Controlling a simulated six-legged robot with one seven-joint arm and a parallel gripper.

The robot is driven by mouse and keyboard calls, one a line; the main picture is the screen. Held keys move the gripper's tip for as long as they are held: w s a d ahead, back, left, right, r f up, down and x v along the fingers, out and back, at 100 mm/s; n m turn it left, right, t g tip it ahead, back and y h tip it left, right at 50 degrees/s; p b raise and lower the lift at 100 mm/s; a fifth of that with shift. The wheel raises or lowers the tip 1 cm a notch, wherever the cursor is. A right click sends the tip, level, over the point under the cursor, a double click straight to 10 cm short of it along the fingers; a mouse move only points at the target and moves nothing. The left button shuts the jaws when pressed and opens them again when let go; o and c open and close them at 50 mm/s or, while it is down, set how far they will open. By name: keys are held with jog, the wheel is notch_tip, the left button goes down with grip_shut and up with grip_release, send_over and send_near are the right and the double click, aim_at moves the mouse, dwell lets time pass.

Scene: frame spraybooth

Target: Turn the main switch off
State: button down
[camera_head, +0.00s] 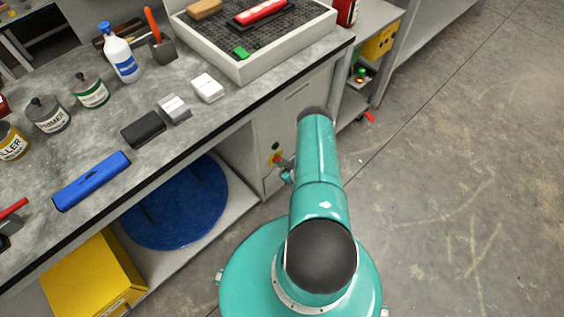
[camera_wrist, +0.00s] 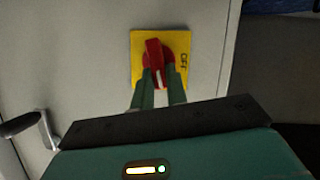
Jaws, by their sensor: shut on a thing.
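The main switch (camera_wrist: 152,52) is a red rotary knob on a yellow plate (camera_wrist: 140,40) in the wrist view. The plate is fixed to a pale grey cabinet front, and the word OFF shows on its right side. The knob's bar stands close to upright in the picture, with a pale mark at its lower end. My gripper (camera_wrist: 160,90) is shut on the knob, one teal finger on each side. In the head view the switch (camera_head: 275,158) shows small and partly hidden beside my gripper (camera_head: 287,173) on the cabinet under the bench.
A crank-like handle (camera_wrist: 45,128) sticks out at the lower left in the wrist view. The workbench (camera_head: 215,118) above carries bottles, tins and a grey tray (camera_head: 245,70). A blue disc (camera_head: 180,205) and a yellow box (camera_head: 90,280) are below it. The floor on the right is clear.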

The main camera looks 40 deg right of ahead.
jog(key=shift+a+f+n+t+h, duration=0.4)
jog(key=shift+n+h, duration=0.45)
jog(key=shift+n, duration=0.85)
jog(key=shift+a+f+n+t+h, duration=0.2)
jog(key=shift+n+t+h, duration=0.25)
jog(key=shift+n+h, duration=0.85)
jog(key=shift+a+f+n+t+h, duration=0.3)
jog(key=shift+n+t+h, duration=0.15)
jog(key=shift+n, duration=1.65)
jog(key=c, duration=1.4)
grip_release()
